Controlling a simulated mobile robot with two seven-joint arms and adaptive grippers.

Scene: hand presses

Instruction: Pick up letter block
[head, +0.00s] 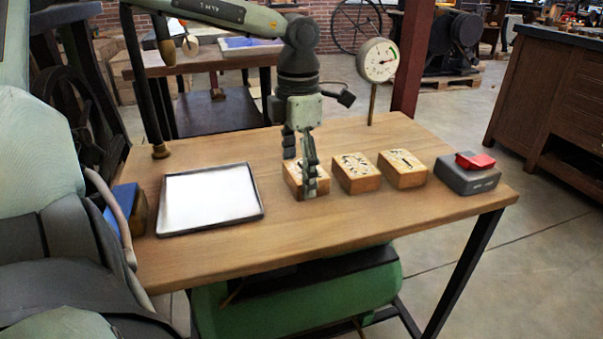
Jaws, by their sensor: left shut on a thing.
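Three wooden blocks with dark marks on top stand in a row on the wooden table; the marks are too small to read. My left gripper (303,180) points down at the leftmost block (293,183) and is shut on it. Its fingers cover much of that block, and the block appears to be at table level. The middle block (356,177) and the right block (402,169) stand free to its right. I cannot tell from the marks which one is the letter block. My right gripper is not in view.
A white, dark-rimmed tray (163,220) lies left of the blocks. A grey box with a red top (467,178) stands at the right. A dial gauge (378,61) rises on a post at the back. The table's front strip (330,228) is clear.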

